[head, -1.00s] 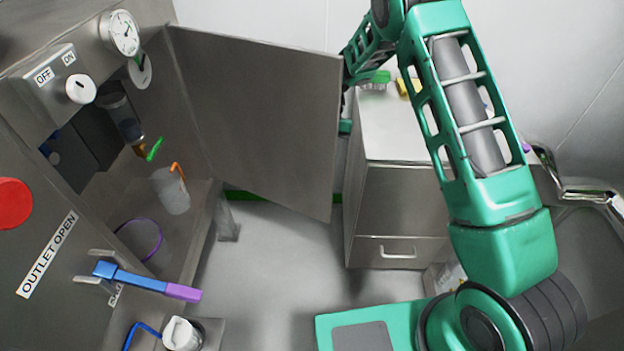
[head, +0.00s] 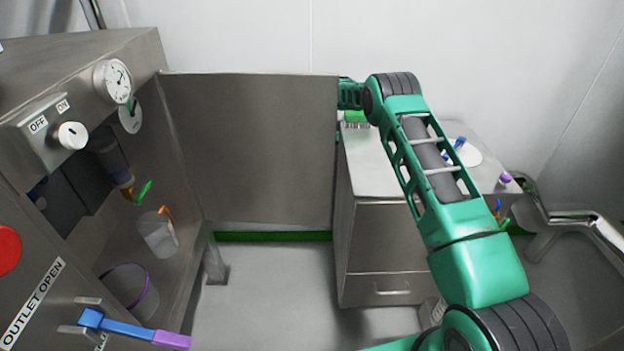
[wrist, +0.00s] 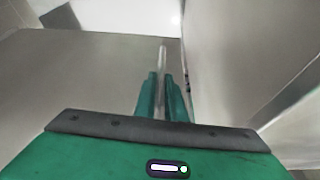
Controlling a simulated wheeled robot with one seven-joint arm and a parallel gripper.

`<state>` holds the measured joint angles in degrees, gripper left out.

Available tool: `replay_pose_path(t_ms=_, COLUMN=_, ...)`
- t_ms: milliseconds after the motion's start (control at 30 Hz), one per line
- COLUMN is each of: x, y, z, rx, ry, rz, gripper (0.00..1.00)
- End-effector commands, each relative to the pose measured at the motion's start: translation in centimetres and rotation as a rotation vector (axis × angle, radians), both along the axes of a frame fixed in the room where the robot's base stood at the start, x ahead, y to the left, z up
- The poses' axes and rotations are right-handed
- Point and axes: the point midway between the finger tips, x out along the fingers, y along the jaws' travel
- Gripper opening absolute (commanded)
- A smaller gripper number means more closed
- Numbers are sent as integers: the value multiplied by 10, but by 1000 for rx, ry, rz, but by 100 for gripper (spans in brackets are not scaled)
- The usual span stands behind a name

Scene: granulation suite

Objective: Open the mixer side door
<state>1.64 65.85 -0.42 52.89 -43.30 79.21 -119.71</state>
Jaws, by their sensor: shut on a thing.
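The mixer side door (head: 255,150) is a plain grey metal panel standing open, out to the right of the mixer cabinet (head: 130,55). Its left edge is at the cabinet's side opening, and the inside of the cabinet shows. My arm reaches the door's free right edge in the head view, where the door hides my gripper. In the wrist view, my gripper (wrist: 161,80) is shut on a thin upright metal bar (wrist: 162,58), which looks like the door handle. I cannot tell from the wrist view exactly how the bar joins the door.
A sink with a metal tap (head: 570,218) is at the far right. A blue and purple outlet lever (head: 130,328) sticks out at the front left. Open floor (head: 270,290) lies below the door.

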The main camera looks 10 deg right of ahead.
Motion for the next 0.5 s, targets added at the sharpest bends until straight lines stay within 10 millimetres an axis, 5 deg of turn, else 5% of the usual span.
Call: replay_pose_path(t_ms=500, x=7, y=-4, z=2, rx=11, ry=-7, rz=-8, gripper=0)
